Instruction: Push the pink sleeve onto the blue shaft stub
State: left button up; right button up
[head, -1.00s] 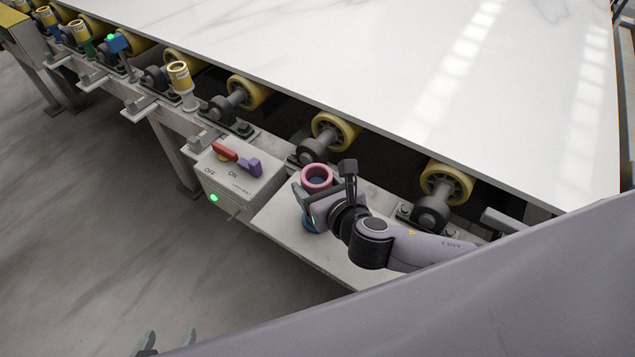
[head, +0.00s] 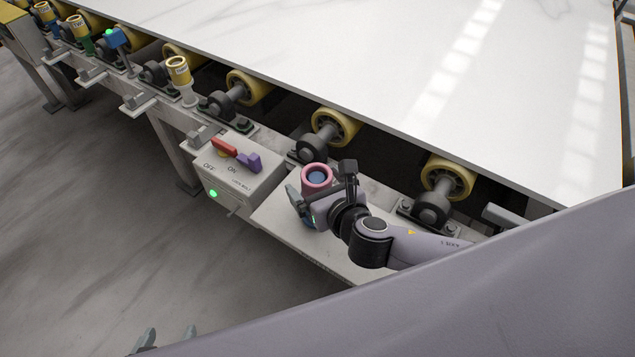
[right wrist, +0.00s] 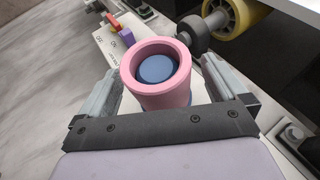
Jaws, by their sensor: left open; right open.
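The pink sleeve (head: 317,174) stands upright on the grey ledge around the blue shaft stub (head: 317,178), whose round top shows inside the bore, below the rim. The sleeve (right wrist: 146,92) and stub (right wrist: 157,69) also show in the right wrist view. My right gripper (head: 312,196) is open, with its fingers either side of the sleeve and gaps visible in the wrist view (right wrist: 165,85). The lower part of the stub is mostly hidden. My left gripper (head: 167,340) is open and empty at the bottom left, far from the sleeve.
A switch box (head: 240,180) with a red and purple lever stands left of the sleeve. Yellow rollers (head: 335,127) line the frame behind, under the large white slab (head: 400,70). The floor at left is clear.

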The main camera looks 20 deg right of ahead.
jog(key=a+v, duration=0.1)
jog(key=v, duration=0.6)
jog(key=shift+d, duration=0.5)
jog(key=shift+s, duration=0.1)
